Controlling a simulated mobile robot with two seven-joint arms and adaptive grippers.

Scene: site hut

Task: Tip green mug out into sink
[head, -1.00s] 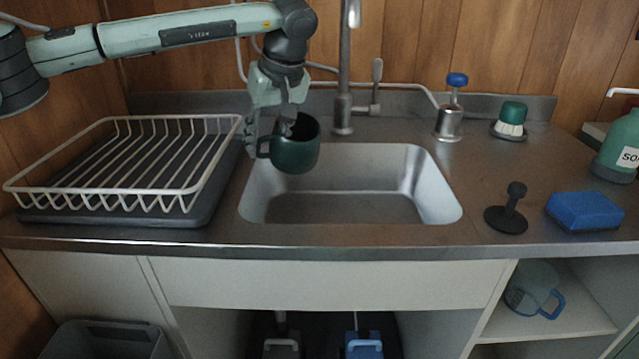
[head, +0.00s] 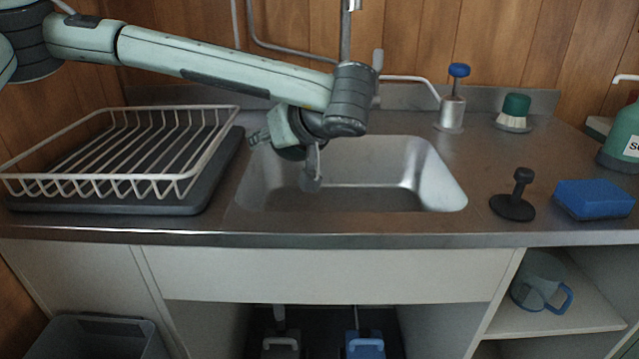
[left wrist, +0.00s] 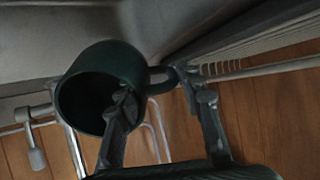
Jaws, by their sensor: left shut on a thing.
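The dark green mug (left wrist: 72,100) is held by my left gripper (left wrist: 160,92), with one finger inside its mouth and the other outside by the handle. In the head view my left gripper (head: 286,160) hangs over the left part of the steel sink (head: 400,180). There the arm and gripper hide nearly all of the mug. The mug looks tipped over in the left wrist view, its mouth turned toward the gripper's side. Its inside is dark, and I cannot tell what it holds. My right gripper is out of view.
A wire dish rack (head: 120,190) stands left of the sink. A black plunger-shaped stopper (head: 514,205) and a blue sponge (head: 594,199) lie to the right. The tap rises behind the sink.

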